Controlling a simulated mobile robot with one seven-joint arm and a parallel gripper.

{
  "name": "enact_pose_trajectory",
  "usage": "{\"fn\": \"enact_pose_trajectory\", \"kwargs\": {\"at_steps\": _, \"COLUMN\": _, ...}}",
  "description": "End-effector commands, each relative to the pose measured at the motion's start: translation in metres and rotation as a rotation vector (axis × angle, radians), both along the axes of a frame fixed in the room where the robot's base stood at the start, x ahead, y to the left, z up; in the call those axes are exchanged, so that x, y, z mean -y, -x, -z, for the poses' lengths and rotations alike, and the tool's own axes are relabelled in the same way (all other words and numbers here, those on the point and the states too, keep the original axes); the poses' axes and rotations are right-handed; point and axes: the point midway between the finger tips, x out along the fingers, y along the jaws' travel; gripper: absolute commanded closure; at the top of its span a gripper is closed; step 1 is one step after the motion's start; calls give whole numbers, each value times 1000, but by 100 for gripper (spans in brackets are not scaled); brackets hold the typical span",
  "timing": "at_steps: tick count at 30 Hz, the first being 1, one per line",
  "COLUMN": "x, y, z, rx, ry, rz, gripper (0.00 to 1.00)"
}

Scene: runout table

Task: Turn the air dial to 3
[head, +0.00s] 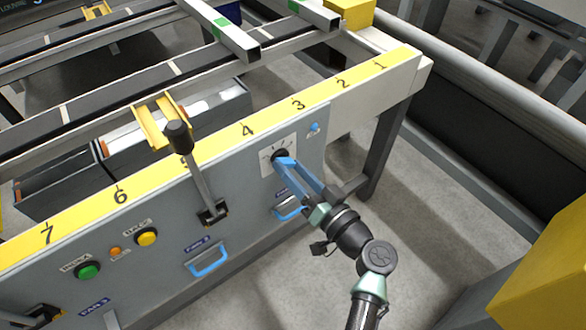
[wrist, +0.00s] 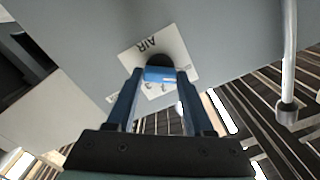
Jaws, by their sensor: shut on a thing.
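The air dial (head: 279,155) is a dark round knob on a white plate (head: 265,163) on the grey front panel, below the yellow strip's 3 and 4. In the wrist view the dial (wrist: 166,60) shows as a black knob between the fingertips. Its plate (wrist: 181,40) reads AIR upside down, with small digits below the knob. A blue piece (wrist: 160,75) spans the gap between the fingers there. My gripper (head: 285,161) reaches the dial from the front right and is shut on it. The pointer's exact setting is hidden by the fingers.
A lever (head: 194,170) stands left of the dial. Blue handles (head: 209,262) are on the panel's lower part, one just below my gripper. Green (head: 88,271) and yellow (head: 148,237) buttons sit farther left. Open floor (head: 300,265) lies in front.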

Motion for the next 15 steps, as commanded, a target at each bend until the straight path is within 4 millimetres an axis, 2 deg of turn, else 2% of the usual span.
{"fn": "enact_pose_trajectory", "kwargs": {"at_steps": 15, "x": 0, "y": 0, "z": 0, "rx": -252, "ry": -345, "rz": -1, "gripper": 100}}
